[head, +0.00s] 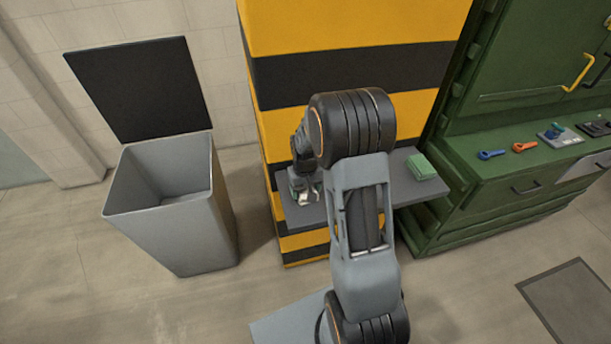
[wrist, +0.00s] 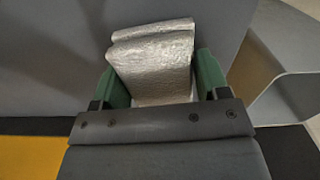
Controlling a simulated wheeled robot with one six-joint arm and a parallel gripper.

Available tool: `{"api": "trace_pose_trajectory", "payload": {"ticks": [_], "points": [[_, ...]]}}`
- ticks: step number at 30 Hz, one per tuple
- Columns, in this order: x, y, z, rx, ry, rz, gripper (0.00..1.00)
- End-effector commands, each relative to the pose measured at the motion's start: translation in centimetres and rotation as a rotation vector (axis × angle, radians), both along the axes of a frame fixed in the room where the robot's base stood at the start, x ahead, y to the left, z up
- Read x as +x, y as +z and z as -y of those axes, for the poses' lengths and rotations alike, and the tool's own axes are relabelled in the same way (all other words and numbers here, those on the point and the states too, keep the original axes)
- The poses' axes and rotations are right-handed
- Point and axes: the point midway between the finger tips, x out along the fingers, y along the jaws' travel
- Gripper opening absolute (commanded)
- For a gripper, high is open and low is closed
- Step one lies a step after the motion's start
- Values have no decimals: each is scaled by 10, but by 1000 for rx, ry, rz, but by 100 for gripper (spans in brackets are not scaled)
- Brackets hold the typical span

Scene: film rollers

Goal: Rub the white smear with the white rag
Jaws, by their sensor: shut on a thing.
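The white rag (wrist: 153,68) is a folded, rumpled, greyish-white cloth between the green fingers of my gripper (wrist: 160,78) in the wrist view. My gripper is shut on it. In the head view, my gripper (head: 304,190) is over the left part of a grey shelf (head: 402,186), and a small pale bit of the rag (head: 309,198) shows there. I cannot tell whether the rag touches the shelf. I cannot make out the white smear in either view; my gripper, arm and the rag cover part of the shelf.
A yellow-and-black striped pillar (head: 350,30) stands behind the shelf. A folded green cloth (head: 421,166) lies on the shelf's right part. An open grey bin (head: 170,225) stands at left. A green cabinet (head: 475,200) with several small tools is at right.

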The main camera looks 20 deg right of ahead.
Motion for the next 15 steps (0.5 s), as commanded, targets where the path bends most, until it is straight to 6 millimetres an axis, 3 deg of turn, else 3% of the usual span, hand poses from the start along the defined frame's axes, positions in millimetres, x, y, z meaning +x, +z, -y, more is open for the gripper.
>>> {"api": "trace_pose_trajectory", "payload": {"ticks": [3, 15], "points": [[1, 25, 1, -1, 0, 6, 46], [0, 61, -1, 0, 5, 2, 46]]}}
